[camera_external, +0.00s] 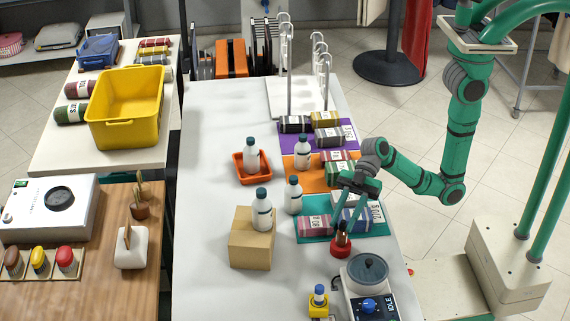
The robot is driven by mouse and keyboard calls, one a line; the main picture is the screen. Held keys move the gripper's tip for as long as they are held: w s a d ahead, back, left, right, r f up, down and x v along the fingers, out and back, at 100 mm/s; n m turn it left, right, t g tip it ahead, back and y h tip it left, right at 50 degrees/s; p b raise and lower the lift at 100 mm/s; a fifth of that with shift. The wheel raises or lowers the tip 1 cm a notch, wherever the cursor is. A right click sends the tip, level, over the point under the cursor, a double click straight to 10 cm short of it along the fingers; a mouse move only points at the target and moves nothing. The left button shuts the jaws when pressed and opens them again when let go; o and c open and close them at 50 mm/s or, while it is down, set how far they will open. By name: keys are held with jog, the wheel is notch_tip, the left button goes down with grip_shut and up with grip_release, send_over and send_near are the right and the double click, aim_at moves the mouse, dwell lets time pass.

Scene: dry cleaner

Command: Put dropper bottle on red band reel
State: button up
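A small dark reddish-brown bottle, seemingly the dropper bottle (341,238), stands upright near the front right of the white table. A red round piece, seemingly the red band reel (341,251), shows directly under it. The bottle appears to rest on the reel, but the contact is too small to be sure. My gripper (340,226) points down at the bottle's top, with its fingers around or just beside it. I cannot tell whether the fingers touch the bottle. The gripper partly hides the bottle's top.
A device marked IDLE (368,290) stands close in front. A yellow piece with a blue-capped item (318,306) is at its left. Rolled garments on a teal mat (316,239) lie behind. White bottles (293,196) and a cardboard box (252,250) are left. The front-left tabletop is clear.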

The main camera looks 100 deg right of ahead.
jog(key=shift+v, duration=1.65)
